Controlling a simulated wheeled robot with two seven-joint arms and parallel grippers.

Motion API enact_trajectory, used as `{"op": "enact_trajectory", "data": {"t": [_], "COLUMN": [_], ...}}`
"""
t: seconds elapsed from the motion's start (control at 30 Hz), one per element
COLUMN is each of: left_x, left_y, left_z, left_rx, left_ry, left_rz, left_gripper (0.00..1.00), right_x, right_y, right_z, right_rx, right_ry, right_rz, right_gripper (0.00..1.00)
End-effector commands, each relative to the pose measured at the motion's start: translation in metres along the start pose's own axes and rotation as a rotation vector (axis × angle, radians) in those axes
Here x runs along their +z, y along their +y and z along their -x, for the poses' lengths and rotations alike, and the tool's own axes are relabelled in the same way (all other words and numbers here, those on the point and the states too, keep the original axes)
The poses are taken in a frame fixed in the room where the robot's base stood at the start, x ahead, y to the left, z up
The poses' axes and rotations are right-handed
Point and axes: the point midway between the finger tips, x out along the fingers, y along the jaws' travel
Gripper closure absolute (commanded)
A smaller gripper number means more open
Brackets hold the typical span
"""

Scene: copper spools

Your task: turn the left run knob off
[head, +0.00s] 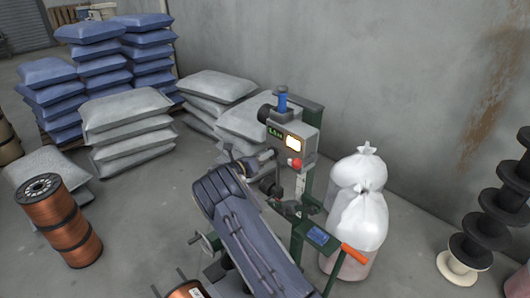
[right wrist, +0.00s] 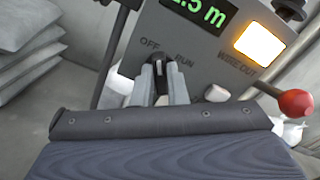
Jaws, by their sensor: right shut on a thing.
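The machine's control box (head: 291,137) stands on a green frame. In the right wrist view its grey panel (right wrist: 205,62) carries the words OFF and RUN over a small black knob (right wrist: 159,70). The knob stands about upright in that picture, between the two words; its exact setting is hard to read. My right gripper (right wrist: 160,88) is shut on the knob, one grey finger on each side. In the head view my right arm reaches up to the box from below, and the knob is too small to make out. My left gripper is not in view.
A red-ball lever (right wrist: 296,102) and a pale round button (right wrist: 217,93) sit right of the knob. White sacks (head: 357,220) stand right of the frame, grey bags (head: 127,130) to the left, and a copper spool (head: 62,222) on the floor.

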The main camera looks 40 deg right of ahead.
Motion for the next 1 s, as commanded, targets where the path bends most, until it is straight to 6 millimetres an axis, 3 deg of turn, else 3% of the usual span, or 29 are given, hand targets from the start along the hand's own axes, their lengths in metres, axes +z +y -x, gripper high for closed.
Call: {"op": "enact_trajectory", "data": {"t": [0.67, 0.7, 0.87, 1.0], "left_x": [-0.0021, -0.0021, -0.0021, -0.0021], "left_y": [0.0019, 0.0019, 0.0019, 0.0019], "left_z": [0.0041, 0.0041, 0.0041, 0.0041], "left_rx": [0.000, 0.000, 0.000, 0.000], "left_ry": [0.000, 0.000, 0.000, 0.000], "left_rz": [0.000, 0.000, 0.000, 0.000], "left_gripper": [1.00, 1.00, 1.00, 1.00], "right_x": [-0.0004, -0.0004, -0.0003, -0.0003], "right_y": [0.0008, 0.0008, 0.0007, 0.0006], "right_z": [0.0002, 0.0002, 0.0002, 0.0001], "right_rx": [0.000, 0.000, 0.000, 0.000], "right_ry": [0.000, 0.000, 0.000, 0.000], "right_rz": [0.069, 0.069, 0.068, 0.068], "right_gripper": [1.00, 0.86, 0.65, 0.65]}}
